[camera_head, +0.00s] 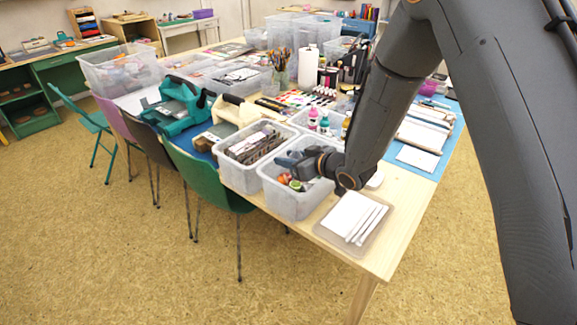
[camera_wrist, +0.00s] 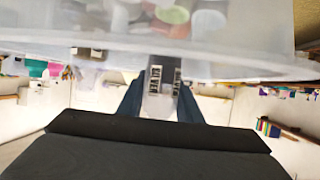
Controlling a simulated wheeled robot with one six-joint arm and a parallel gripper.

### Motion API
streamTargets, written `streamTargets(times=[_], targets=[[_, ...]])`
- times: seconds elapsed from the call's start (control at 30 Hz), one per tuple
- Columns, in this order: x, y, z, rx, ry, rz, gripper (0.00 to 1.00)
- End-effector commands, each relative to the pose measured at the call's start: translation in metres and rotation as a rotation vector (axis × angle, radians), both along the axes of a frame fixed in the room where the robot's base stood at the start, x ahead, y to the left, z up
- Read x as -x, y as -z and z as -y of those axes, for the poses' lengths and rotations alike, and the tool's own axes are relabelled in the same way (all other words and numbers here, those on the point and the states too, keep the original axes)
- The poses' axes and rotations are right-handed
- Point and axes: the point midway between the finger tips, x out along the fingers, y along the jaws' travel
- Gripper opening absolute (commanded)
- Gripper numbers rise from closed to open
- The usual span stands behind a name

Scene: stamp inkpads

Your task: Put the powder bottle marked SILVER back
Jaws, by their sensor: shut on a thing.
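My gripper (camera_head: 294,160) is over the clear bin (camera_head: 292,206) at the table's near edge. In the wrist view my gripper (camera_wrist: 160,84) has a finger on each side of a pale powder bottle (camera_wrist: 158,104) with a dark-lettered label that seems to read SILVER, and it is shut on it. The bottle points toward the bin wall (camera_wrist: 225,66); I cannot tell whether it touches. In the head view the held bottle cannot be made out. Bottles with coloured caps (camera_wrist: 174,14) lie in the bin, blurred through its wall.
A second clear bin (camera_head: 240,178) with dark strips stands just left. A tray of white cards (camera_head: 352,217) lies right at the table corner. Pink and teal bottles (camera_head: 313,118) stand behind. A green chair (camera_head: 208,180) stands close to the table's left side.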

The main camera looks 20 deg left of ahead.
Motion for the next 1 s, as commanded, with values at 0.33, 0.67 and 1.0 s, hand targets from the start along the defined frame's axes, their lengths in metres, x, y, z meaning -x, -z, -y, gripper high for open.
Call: streamTargets(times=[0.33, 0.67, 1.0], targets=[[0.001, 0.031, -0.001, -0.001, -0.001, -0.001, 0.09], [0.001, 0.034, -0.001, 0.000, -0.001, -0.002, 0.09], [0.001, 0.034, -0.001, 0.000, -0.001, -0.002, 0.51]])
